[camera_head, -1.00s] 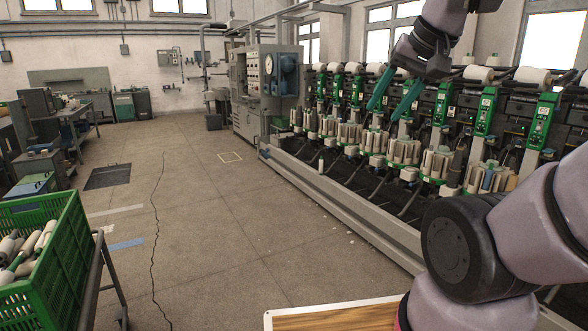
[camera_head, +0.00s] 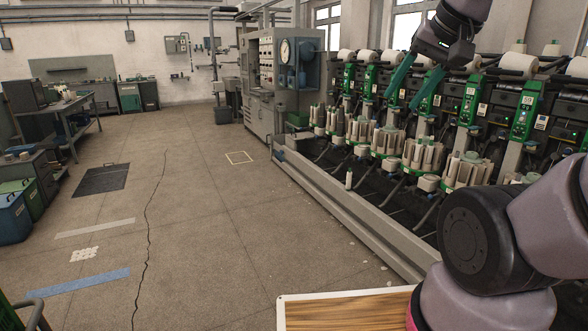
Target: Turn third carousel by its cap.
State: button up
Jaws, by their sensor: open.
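A row of carousels with pale upright tubes and green bases runs along the winding machine on the right. Clear ones are a near carousel (camera_head: 467,172), a middle one (camera_head: 422,154) and a farther one (camera_head: 388,140). I cannot tell which is the third, and their caps are too small to make out. My gripper (camera_head: 401,102) hangs in the upper right with two teal fingers pointing down, spread apart and empty. In the picture it is above the middle carousels and in front of the green winding heads. It looks apart from them.
A long grey rail (camera_head: 345,205) edges the machine, with a small white tube (camera_head: 349,180) standing beside it. A grey control cabinet (camera_head: 262,75) stands at the far end. A wood-topped board (camera_head: 345,312) lies low in front.

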aim_at(365, 129)
jog(key=i, duration=2.3)
jog(key=i+z, duration=0.1)
jog(key=i, duration=0.5)
jog(key=i+j+z, duration=0.1)
jog(key=i, duration=0.55)
jog(key=i+j+z, duration=0.1)
jog(key=i, duration=0.5)
jog(key=i+j+z, duration=0.1)
jog(key=z, duration=0.15)
